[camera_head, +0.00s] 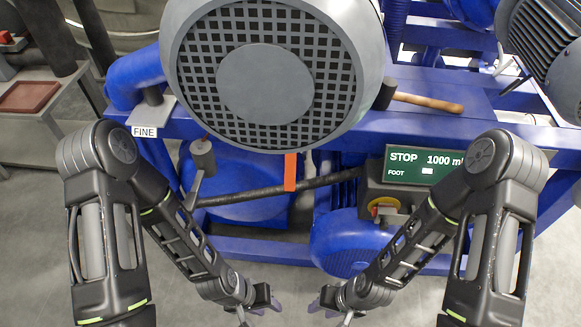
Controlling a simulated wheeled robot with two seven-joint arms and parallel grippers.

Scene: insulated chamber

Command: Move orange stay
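The orange stay (290,172) is a short, narrow upright strip below the large round grille of the blue machine. It stands at the dark horizontal bar, and its upper end meets the blue beam. I cannot tell how it is fixed. My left gripper (261,311) is at the bottom middle, below and left of the stay, with its fingers apart and nothing between them. My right gripper (329,311) is at the bottom middle, below and right of the stay, also with its fingers apart and empty. Both are clear of the stay.
A wooden-handled hammer (425,102) lies on the blue beam at right. A dark bar (330,183) crosses below the beam, above a blue motor (352,243). A red tray (28,97) is at far left.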

